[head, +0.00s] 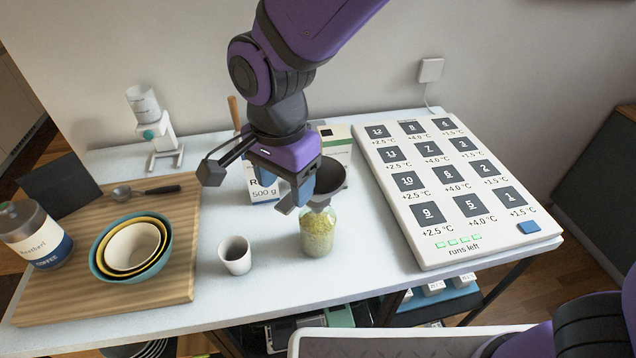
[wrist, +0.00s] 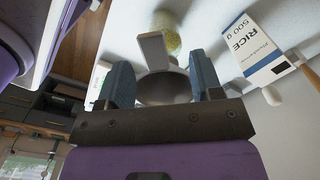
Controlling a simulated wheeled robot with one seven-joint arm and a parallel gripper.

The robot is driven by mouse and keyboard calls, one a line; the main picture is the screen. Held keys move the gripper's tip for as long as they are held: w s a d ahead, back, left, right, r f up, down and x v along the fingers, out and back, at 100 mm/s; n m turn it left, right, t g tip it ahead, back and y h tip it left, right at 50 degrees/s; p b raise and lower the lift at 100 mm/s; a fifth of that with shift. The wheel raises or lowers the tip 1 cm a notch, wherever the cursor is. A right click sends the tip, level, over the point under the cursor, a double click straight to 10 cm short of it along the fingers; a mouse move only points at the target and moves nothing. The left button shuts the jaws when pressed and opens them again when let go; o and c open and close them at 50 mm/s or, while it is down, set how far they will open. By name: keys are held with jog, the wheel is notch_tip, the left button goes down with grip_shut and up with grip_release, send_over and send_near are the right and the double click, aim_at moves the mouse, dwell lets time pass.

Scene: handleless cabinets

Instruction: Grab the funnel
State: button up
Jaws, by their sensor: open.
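The dark grey funnel (head: 328,177) sits in the mouth of a glass jar (head: 317,235) with yellowish-green contents, near the table's middle. My gripper (head: 292,200) is in front of and to the left of the funnel in the head view, partly covering it. In the wrist view my gripper (wrist: 162,88) is open, with its two blue-grey fingers apart on either side of the funnel (wrist: 165,86). A pale grey tab (wrist: 153,52) stands up between the fingers in that view. I cannot tell whether the fingers touch the funnel.
A rice box (head: 262,186) stands behind my gripper. A small white cup (head: 235,254) stands left of the jar. A wooden board (head: 183,215) with nested bowls (head: 130,246) and a coffee tin (head: 36,234) is at left. A large white panel (head: 410,215) lies at right.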

aim_at(287, 202)
jog(key=shift+s+d+f, duration=0.1)
jog(key=shift+s+f, duration=0.1)
jog(key=shift+f, duration=1.4)
jog(key=shift+s+f, duration=0.15)
jog(key=shift+f, duration=1.4)
jog(key=c, duration=1)
